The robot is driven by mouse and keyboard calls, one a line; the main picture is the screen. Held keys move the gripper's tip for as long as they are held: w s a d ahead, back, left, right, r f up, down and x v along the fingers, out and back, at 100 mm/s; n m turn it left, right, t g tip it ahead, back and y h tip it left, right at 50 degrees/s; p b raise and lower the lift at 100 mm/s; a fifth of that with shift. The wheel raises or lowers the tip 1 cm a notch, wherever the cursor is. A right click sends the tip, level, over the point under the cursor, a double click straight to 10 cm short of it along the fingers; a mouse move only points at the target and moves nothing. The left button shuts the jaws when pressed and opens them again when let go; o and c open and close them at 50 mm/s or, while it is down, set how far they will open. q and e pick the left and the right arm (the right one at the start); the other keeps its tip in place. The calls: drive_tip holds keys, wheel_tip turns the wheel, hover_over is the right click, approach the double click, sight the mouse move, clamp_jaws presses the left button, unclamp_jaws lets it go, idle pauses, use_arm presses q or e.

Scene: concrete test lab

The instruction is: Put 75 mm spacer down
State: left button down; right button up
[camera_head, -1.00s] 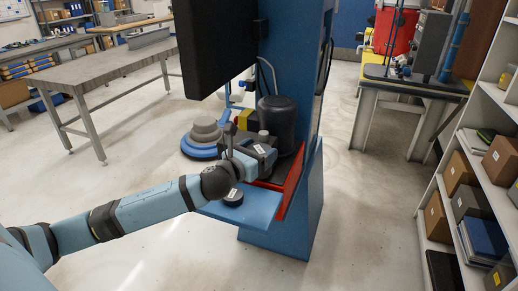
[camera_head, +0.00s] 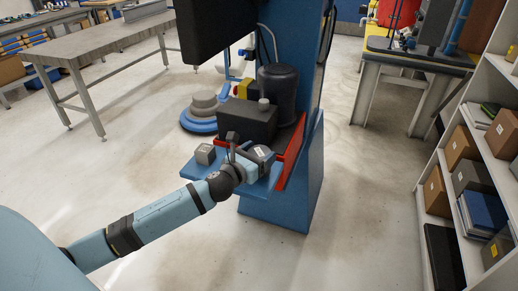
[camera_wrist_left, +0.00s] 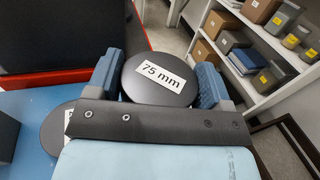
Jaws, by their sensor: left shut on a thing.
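The 75 mm spacer (camera_wrist_left: 150,92) is a dark round disc with a white "75 mm" label, seen close up in the wrist view. My left gripper (camera_wrist_left: 157,80) is shut on it, one blue-grey finger at each side. In the head view my left gripper (camera_head: 250,158) holds the spacer (camera_head: 263,151) over the right part of the blue shelf (camera_head: 200,180). I cannot tell whether the spacer touches the shelf. A second dark disc (camera_wrist_left: 52,132) lies beside the gripper in the wrist view, its label mostly hidden. My right gripper is not in view.
A grey block (camera_head: 205,153) sits on the shelf's left part. A dark box (camera_head: 246,122) and a black cylinder (camera_head: 278,92) stand behind. A white rack (camera_head: 440,190) stands at right.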

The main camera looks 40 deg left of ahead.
use_arm(q)
drive_tip(key=shift+f, duration=0.75)
drive_tip(key=shift+c, duration=1.6)
unclamp_jaws()
drive_tip(key=shift+f, duration=0.3)
drive_tip(key=o, duration=0.3)
drive_tip(key=shift+r, duration=0.1)
drive_tip(key=shift+s, duration=0.1)
